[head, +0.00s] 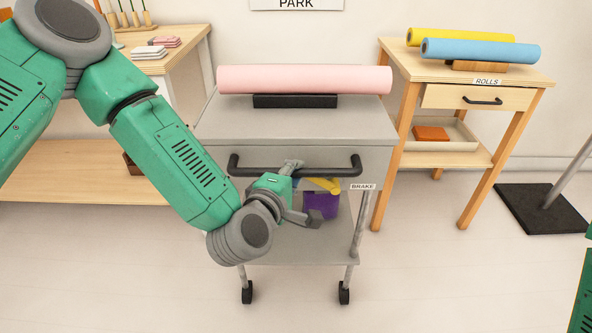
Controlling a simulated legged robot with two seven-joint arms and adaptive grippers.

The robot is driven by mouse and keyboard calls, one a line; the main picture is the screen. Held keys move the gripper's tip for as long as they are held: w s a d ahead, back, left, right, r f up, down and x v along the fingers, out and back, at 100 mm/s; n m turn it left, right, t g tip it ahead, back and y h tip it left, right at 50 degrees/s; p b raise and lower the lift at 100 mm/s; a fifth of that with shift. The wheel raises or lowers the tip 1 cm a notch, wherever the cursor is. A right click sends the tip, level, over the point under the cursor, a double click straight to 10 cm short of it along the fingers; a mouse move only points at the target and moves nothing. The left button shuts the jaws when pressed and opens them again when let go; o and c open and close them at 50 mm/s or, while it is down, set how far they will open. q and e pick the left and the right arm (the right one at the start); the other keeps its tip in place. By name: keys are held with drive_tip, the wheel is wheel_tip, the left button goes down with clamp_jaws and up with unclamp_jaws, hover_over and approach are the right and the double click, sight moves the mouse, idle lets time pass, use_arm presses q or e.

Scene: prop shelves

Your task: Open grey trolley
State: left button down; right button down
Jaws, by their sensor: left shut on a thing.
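The grey trolley (225,118) stands in the middle of the head view on black wheels. Its drawer front (330,156) looks flush under the top, with no gap visible. A dark bar handle (335,171) runs across the drawer front. My left gripper (291,167) is shut on the middle of this handle, with its wrist below and in front. The gripper partly hides the drawer front and the space underneath. My right gripper is out of view.
A pink roll (305,79) lies on a black holder (295,101) on the trolley top. Purple and yellow items (321,203) sit on its lower shelf. A wooden table (467,75) with rolls stands right, a wooden bench (80,168) left. Floor in front is clear.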

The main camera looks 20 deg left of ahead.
use_arm(q)
drive_tip(key=shift+s+f, duration=0.1)
drive_tip(key=shift+f, duration=0.15)
drive_tip(key=c, duration=1.5)
unclamp_jaws()
drive_tip(key=shift+o, duration=0.3)
drive_tip(key=shift+r, duration=0.15)
drive_tip(key=v, duration=0.7)
drive_tip(key=shift+s, duration=0.1)
